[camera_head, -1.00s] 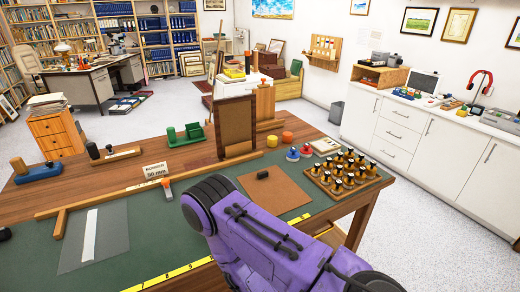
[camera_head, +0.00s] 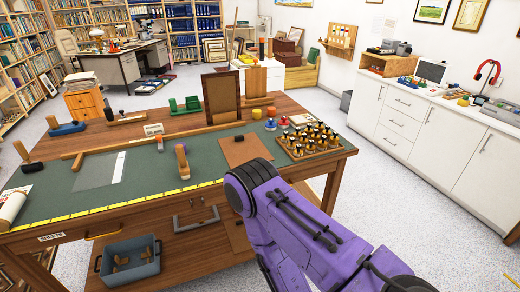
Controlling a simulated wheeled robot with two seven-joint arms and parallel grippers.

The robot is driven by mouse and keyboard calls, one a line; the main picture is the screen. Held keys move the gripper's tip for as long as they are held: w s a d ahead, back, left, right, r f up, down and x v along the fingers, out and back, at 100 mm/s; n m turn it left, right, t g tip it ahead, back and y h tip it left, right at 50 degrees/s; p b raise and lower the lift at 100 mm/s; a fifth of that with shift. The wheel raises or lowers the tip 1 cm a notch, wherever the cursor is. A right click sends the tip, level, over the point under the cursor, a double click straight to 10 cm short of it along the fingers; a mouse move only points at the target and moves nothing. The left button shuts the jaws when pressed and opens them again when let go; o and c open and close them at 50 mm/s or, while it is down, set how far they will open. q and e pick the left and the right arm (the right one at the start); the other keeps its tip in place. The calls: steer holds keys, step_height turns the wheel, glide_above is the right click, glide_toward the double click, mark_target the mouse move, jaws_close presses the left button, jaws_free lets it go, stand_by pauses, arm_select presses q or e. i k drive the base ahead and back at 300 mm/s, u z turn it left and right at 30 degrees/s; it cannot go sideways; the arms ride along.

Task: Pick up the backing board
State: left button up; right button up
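A flat brown board (camera_head: 260,149) lies on the green mat (camera_head: 205,152) at the table's right part, with a small dark block (camera_head: 239,138) on it. A second brown panel (camera_head: 221,97) with a dark rim stands upright behind it. I cannot tell for sure which is the backing board. My purple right arm comes in from the lower right and covers the flat board's near edge. Its gripper is not visible. My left arm and gripper are out of view.
A holder of several dark-topped wooden pieces (camera_head: 308,145) stands right of the flat board. A wooden-handled tool (camera_head: 182,161) stands on the mat, and a long wooden straightedge (camera_head: 150,137) lies behind it. A grey bin (camera_head: 129,262) sits below the tabletop.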

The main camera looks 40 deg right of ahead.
mark_target(237, 151)
steer(key=z, duration=1.55)
